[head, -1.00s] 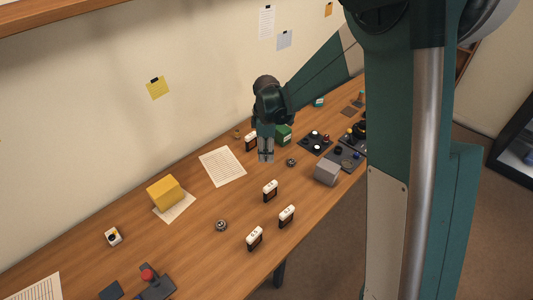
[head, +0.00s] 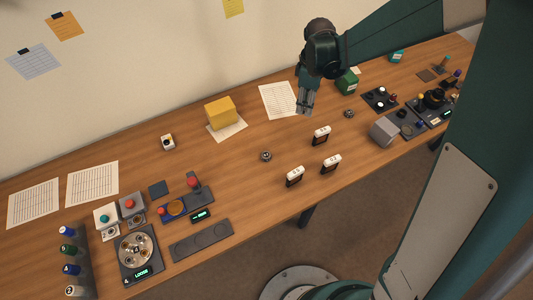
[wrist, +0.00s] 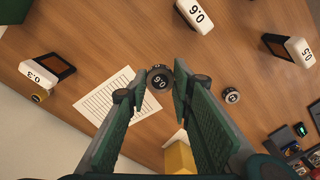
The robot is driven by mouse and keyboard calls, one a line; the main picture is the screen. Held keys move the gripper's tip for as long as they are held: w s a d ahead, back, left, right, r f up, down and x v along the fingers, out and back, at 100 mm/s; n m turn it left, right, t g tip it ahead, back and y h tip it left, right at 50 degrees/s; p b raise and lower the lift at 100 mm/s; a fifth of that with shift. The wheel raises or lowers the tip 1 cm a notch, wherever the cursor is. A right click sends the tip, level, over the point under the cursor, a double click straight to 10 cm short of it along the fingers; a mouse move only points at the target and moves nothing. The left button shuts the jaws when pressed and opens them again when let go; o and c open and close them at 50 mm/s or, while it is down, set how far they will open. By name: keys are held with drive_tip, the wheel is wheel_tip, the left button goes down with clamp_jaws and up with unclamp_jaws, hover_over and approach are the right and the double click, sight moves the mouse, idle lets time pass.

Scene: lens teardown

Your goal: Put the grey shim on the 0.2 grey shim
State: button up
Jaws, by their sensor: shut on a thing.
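My gripper (head: 304,110) is over the table just right of the white sheet in the head view. In the wrist view its fingers (wrist: 162,88) are closed about a round dark-grey shim (wrist: 160,78), whose pale mark looks like 0.6. In the head view I cannot make out that shim. A second small round grey shim (head: 265,156) lies on the bare wood in front; it also shows right of the fingers in the wrist view (wrist: 231,95). A third round piece (head: 348,113) lies to the right. I cannot read the mark on either, so which one is 0.2 is unclear.
Label stands (head: 321,135), (head: 294,176) and (head: 331,163) stand at the front; in the wrist view one reads 0.6 (wrist: 197,16). A yellow block (head: 221,111), grey block (head: 385,131) and green box (head: 347,84) stand around. Bare wood lies left of the front stands.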

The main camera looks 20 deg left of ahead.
drive_tip(key=r, duration=0.1)
hover_over(266, 155)
drive_tip(key=shift+r+n+p, duration=0.2)
drive_tip(key=shift+n+p, duration=0.1)
drive_tip(key=shift+p, duration=0.05)
drive_tip(key=shift+f, duration=0.1)
drive_tip(key=shift+w+f+b, duration=0.1)
drive_tip(key=shift+f+b, duration=0.3)
drive_tip(key=shift+f, duration=2.45)
drive_tip(key=shift+f, duration=0.1)
drive_tip(key=shift+f+b, duration=0.3)
drive_tip(key=shift+f, duration=1.7)
drive_tip(key=shift+f, duration=0.2)
drive_tip(key=o, duration=0.9)
drive_tip(key=shift+r, duration=0.1)
drive_tip(key=shift+r, duration=0.2)
